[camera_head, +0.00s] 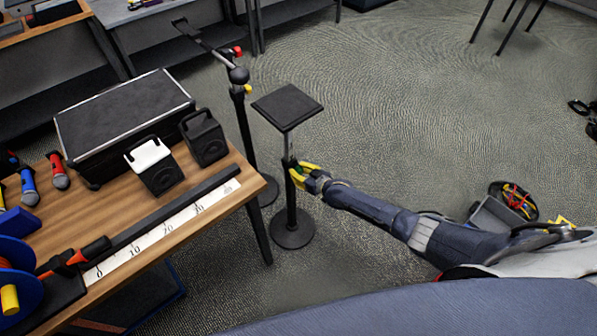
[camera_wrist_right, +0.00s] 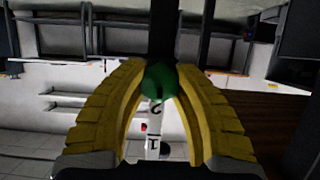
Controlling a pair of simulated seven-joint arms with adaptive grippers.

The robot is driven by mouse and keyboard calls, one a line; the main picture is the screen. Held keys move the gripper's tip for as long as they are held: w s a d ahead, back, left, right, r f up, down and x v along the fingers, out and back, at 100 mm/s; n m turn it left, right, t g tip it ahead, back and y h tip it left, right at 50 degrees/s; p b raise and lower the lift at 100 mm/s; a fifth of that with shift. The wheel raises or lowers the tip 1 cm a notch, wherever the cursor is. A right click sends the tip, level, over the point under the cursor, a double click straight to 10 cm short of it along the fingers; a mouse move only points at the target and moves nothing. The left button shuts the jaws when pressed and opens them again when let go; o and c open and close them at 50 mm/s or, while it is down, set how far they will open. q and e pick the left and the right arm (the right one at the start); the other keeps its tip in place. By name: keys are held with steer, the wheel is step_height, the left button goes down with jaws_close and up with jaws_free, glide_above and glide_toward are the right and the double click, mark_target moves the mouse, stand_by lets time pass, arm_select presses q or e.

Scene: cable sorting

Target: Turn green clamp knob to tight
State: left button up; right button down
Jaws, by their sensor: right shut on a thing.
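The green clamp knob (camera_wrist_right: 158,84) sits between the two yellow fingers of my right gripper (camera_wrist_right: 160,98) in the wrist view. White markings and dark characters show just below it. In the head view my right gripper (camera_head: 301,176) reaches the post of a black stand (camera_head: 291,215) from the right, with its yellow fingers at the clamp. The gripper is shut on the knob. The stand is upright, with a flat square black top (camera_head: 287,107) and a round base. In the head view the knob is mostly hidden by the fingers. My left gripper is not in view.
A wooden table (camera_head: 235,180) at left holds a black case (camera_head: 124,122), two small speakers, microphones and a ruler strip (camera_head: 165,228). A second black stand (camera_head: 243,125) with red and yellow knobs stands close behind. A bin of cables (camera_head: 508,205) lies beyond my right arm.

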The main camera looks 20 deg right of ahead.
steer(key=c, duration=1.3)
jaws_free()
steer(key=shift+s+f, duration=0.2)
steer(key=shift+f, duration=0.05)
steer(key=o, duration=0.4)
steer(key=shift+w+r, duration=0.1)
steer(key=shift+v, duration=6.05)
steer(key=shift+r, duration=0.1)
